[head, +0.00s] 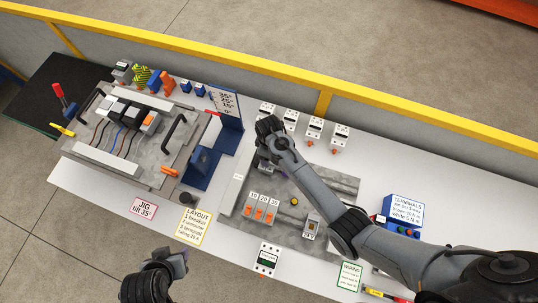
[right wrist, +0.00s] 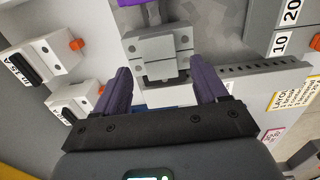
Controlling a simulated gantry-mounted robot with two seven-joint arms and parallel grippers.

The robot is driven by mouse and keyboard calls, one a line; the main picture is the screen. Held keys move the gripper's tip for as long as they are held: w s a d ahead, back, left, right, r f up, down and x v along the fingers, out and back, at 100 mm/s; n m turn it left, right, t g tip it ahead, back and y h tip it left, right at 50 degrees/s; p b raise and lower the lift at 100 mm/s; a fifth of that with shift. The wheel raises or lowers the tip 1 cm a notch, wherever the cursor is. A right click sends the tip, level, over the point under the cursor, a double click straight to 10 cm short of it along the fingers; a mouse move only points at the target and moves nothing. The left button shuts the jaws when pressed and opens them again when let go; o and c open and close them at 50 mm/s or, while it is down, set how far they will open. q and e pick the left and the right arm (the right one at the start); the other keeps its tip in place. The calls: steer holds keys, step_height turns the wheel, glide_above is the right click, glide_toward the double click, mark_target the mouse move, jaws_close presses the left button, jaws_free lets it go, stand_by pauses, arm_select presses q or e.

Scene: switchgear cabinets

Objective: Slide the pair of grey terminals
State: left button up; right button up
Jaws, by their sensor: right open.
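My right gripper (right wrist: 164,78) is open, with one purple finger on each side of the blocks and visible gaps between. In the head view my right gripper (head: 268,130) is over the upper left of the grey mounting plate (head: 230,203); it and the arm largely hide the blocks there. My left gripper (head: 165,272) is at the bottom edge, in front of the table and away from the plate; its finger opening is unclear.
Orange-tabbed breakers (head: 261,212) labelled 10 and 20 stand on the plate. Several white devices (head: 315,127) line the table behind it. A blue upright panel (head: 228,108) and a tilted jig (head: 125,145) are at left. A blue TERMINALS box (head: 404,214) is at right.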

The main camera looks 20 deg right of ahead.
arm_select(q)
steer(key=shift+a, duration=0.15)
arm_select(e)
steer(key=shift+f, duration=1.7)
